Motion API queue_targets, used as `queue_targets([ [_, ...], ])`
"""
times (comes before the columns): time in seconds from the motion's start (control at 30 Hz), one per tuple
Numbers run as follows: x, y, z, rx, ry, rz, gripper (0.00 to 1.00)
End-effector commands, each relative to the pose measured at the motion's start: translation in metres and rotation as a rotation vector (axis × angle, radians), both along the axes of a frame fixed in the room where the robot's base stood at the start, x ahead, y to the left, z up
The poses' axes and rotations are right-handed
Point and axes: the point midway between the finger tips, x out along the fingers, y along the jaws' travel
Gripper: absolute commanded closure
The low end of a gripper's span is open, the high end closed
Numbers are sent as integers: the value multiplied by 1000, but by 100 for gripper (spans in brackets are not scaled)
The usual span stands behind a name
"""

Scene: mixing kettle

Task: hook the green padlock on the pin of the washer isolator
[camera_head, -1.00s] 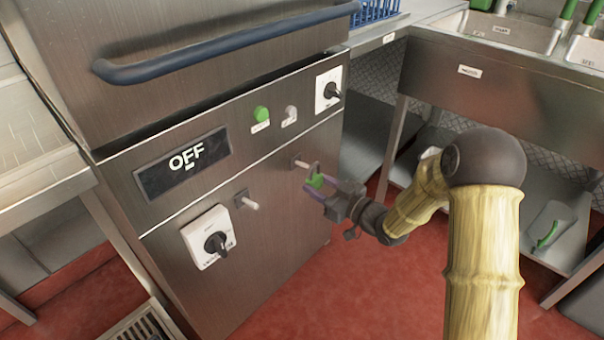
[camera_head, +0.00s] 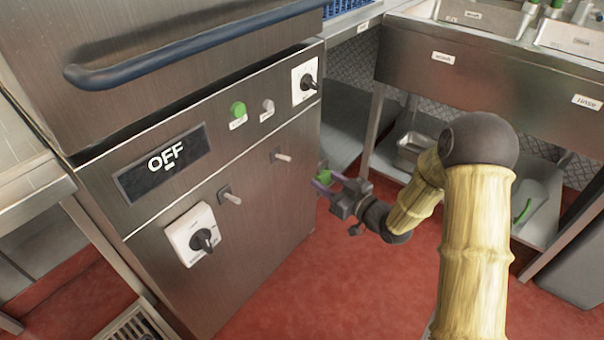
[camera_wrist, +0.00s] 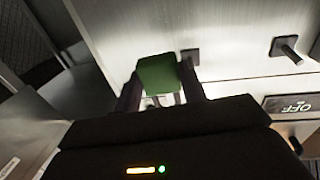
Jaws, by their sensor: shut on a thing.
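My gripper (camera_head: 325,184) is shut on the green padlock (camera_head: 323,177), in front of the right part of the steel machine front. The padlock also shows between the dark fingers in the wrist view (camera_wrist: 158,75). A dark shackle seems to stand above its body, small and hard to make out. The right pin (camera_head: 283,157) is bare, to the left of the padlock with a visible gap. The left pin (camera_head: 230,196) is bare, beside a white isolator switch (camera_head: 194,235) with a black knob. Its label is too small to read.
Another white switch (camera_head: 305,82) sits at the panel's upper right, near a green button (camera_head: 238,110). A display (camera_head: 163,163) reads OFF. A blue handle (camera_head: 190,46) crosses above. A sink counter (camera_head: 450,60) with shelves stands at right. Red floor lies open below.

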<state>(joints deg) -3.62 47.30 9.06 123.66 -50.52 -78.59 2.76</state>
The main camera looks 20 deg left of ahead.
Motion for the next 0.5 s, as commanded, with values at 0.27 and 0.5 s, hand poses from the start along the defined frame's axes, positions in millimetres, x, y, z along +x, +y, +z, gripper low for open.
queue_targets([
  [0.27,20,-131,-15,-1,11,-372,82],
  [0.5,9,-228,-30,0,6,-663,82],
])
